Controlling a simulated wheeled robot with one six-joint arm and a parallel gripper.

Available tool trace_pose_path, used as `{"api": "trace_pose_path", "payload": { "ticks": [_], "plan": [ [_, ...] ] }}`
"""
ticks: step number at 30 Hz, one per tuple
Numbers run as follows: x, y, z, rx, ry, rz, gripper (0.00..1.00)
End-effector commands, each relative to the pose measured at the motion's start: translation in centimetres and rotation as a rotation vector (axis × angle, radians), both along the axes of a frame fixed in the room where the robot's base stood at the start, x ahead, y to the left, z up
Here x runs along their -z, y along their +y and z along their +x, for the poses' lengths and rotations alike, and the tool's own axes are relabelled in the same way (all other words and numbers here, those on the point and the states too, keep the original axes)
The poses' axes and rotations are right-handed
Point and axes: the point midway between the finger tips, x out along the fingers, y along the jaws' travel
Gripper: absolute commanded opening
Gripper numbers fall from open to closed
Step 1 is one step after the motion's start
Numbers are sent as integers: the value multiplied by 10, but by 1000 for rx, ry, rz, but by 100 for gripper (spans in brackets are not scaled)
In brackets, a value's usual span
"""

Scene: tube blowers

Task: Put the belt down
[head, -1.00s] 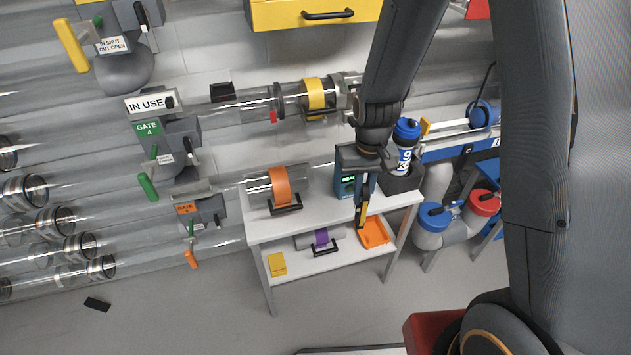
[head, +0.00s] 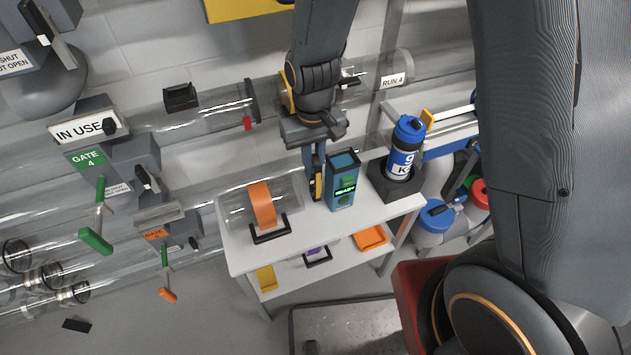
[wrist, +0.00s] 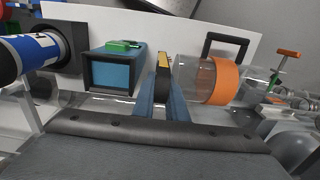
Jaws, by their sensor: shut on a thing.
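The belt (head: 317,185) looks like a narrow black and yellow strip, held upright in my gripper (head: 316,166). In the wrist view, the belt (wrist: 163,66) shows between the fingertips of my gripper (wrist: 160,92), which is shut on it. I cannot tell whether the belt's lower end touches the tabletop.
A blue and white bottle (head: 403,160) stands in a dark holder at the table's right end. The lower shelf holds an orange tray (head: 371,237), a yellow piece (head: 266,278) and a purple-banded piece. Clear pipes run behind. The table's front strip is clear.

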Motion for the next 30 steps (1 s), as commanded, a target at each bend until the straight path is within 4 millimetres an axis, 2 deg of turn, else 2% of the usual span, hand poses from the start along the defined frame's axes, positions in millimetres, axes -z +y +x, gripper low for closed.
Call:
{"api": "trace_pose_path", "payload": {
  "ticks": [3, 8, 17, 30],
  "plan": [
    [15, 3, -2, -7, 2, -1, 0],
    [24, 3, -2, -7, 2, -1, 0],
    [58, 1, -1, -3, 1, 0, 0],
    [65, 1, 0, -2, -1, 0, 0]
  ]
}}
